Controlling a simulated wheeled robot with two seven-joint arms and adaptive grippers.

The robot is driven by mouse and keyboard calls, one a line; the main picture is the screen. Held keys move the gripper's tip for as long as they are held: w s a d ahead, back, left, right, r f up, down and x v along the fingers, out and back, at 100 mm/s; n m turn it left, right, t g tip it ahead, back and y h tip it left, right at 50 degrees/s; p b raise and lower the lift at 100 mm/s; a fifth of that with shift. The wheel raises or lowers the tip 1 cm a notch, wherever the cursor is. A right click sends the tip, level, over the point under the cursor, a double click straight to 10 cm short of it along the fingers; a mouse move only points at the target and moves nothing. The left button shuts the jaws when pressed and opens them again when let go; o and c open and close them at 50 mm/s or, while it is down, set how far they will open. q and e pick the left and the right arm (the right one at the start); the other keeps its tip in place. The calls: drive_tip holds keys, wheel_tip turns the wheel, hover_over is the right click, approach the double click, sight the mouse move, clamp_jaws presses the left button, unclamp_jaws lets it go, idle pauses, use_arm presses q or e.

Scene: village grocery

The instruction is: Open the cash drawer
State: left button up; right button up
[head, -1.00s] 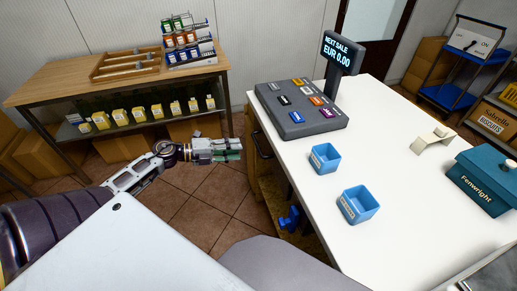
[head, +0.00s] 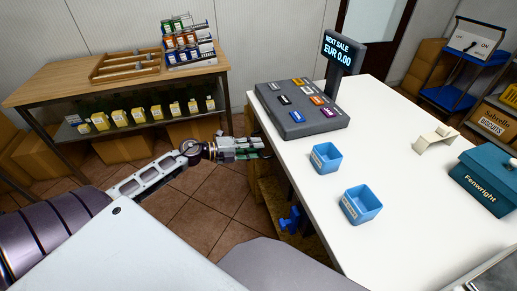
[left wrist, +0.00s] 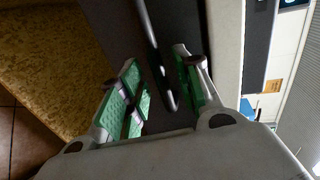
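The cash drawer (left wrist: 185,22) has a dark front under the counter top, with a slim metal bar handle (left wrist: 154,45) across it in the left wrist view. My left gripper (left wrist: 160,82) is open, with green-padded fingers on either side of the handle's near end. Gaps show between the pads and the bar. In the head view my left gripper (head: 262,147) is at the counter's left side and hides part of the drawer front. The drawer looks shut, though little of it shows. My right gripper is not in view.
The white counter (head: 410,190) carries a till (head: 301,108) with a display reading EUR 0.00, two blue bins (head: 325,157) and a teal box (head: 488,180). A blue object (head: 290,218) sits low beside the counter. A wooden table (head: 60,88) stands behind left.

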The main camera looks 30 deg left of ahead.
use_arm(q)
drive_tip(key=shift+x, duration=0.85)
clamp_jaws()
